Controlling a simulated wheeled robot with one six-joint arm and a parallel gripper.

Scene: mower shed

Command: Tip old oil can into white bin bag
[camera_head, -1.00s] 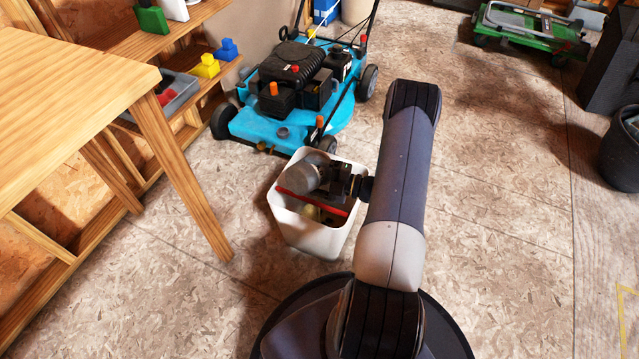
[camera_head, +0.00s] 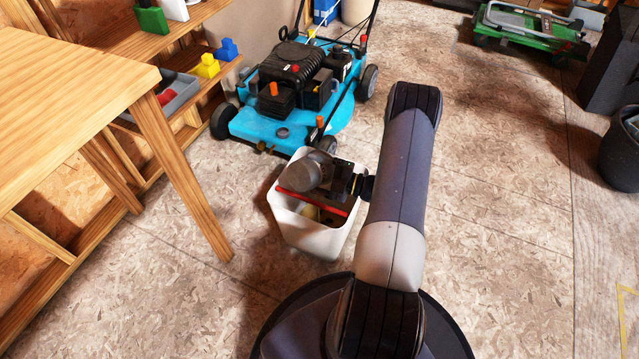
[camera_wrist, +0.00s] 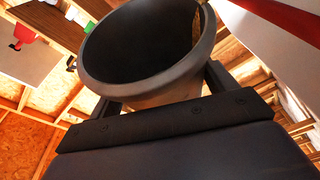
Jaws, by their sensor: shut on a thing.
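A grey metal can (camera_head: 309,171) is in my gripper (camera_head: 337,180), over the opening of the white bin (camera_head: 312,241). My gripper is shut on the can. In the wrist view the can (camera_wrist: 178,82) sits between my fingers, and its wide dark hollow opening faces the camera. The roof shows behind it, so the wrist looks upward and the can is turned over. A red strip (camera_head: 312,201) crosses the bin near its rim. Something tan lies inside the bin; the rest of its inside is hidden by the can and gripper.
A blue lawnmower (camera_head: 290,95) stands just behind the bin. A wooden table (camera_head: 70,85) and shelves are at the left. The floor right of my arm is clear.

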